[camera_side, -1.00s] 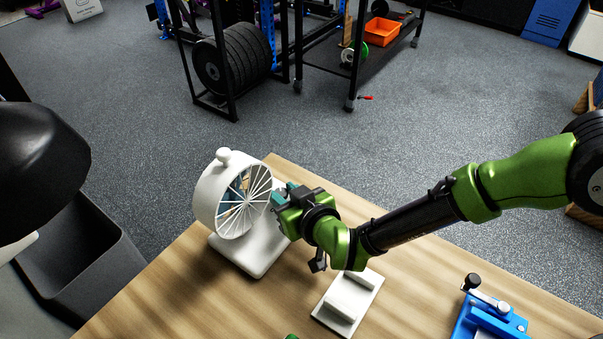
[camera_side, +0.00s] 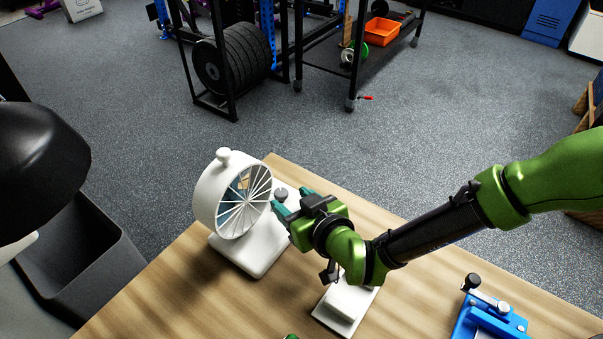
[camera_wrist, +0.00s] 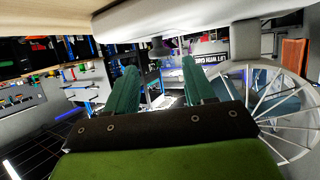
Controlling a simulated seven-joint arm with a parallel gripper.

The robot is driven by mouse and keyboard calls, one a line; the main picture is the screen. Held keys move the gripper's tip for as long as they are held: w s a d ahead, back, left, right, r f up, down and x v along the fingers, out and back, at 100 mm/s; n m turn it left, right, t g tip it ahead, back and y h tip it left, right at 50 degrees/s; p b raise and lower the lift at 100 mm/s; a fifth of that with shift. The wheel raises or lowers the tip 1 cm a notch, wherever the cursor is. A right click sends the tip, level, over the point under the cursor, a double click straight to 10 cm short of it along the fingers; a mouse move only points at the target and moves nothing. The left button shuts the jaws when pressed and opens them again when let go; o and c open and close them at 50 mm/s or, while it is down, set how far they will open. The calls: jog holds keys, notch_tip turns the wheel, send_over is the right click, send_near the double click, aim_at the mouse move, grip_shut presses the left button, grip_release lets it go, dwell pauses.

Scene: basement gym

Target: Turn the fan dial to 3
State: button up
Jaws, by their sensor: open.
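The white fan (camera_side: 208,196) stands upright on its white base (camera_side: 262,262) at the table's left end. The spoked fan grille (camera_wrist: 275,105) fills the right. I cannot read any dial marking or setting.
A white plate with a raised block (camera_side: 345,305) lies under my wrist. A blue fixture with a black knob (camera_side: 488,318) sits at the right of the wooden table (camera_side: 420,290). A black lamp-like shade (camera_side: 40,170) hangs at the far left.

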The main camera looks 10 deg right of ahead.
jog(key=v, duration=1.3)
jog(key=shift+s, duration=0.15)
